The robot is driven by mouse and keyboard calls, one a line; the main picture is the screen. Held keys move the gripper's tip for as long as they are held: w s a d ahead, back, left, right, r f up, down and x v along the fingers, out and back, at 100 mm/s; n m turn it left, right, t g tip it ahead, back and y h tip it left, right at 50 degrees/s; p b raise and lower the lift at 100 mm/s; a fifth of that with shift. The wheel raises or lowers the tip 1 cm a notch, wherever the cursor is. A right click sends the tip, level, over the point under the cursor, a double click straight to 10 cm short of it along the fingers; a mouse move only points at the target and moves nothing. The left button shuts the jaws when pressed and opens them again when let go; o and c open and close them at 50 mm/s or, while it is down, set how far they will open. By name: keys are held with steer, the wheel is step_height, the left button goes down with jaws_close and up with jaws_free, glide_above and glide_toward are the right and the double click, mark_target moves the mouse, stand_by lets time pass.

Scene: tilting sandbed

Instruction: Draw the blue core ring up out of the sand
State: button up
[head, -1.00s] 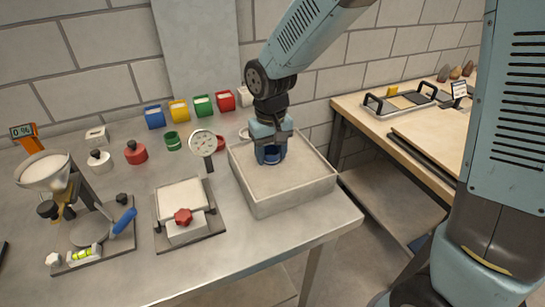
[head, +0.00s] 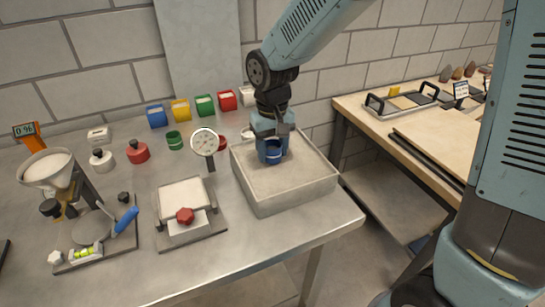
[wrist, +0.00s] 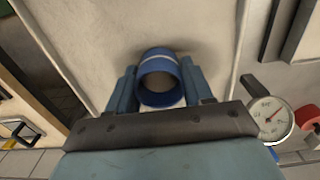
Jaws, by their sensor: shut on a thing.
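The blue core ring (head: 272,151) is a short blue tube with a pale band, seen in the head view at the sandbed box. In the wrist view the ring (wrist: 159,79) sits between the two fingers, its open mouth showing. My gripper (head: 271,143) points down and is shut on the ring. The sandbed (head: 285,196) is a pale, square, low-walled box filled with light sand, at the table's right corner. The ring stands over the sand near the back of the box. Whether its lower edge touches the sand is hard to tell.
A dial gauge (head: 205,143) stands close to the box's left wall. Coloured bins (head: 205,105) line the wall behind. A second bench (head: 430,135) stands right, across a gap.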

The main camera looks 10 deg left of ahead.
steer(key=shift+r, duration=2.5)
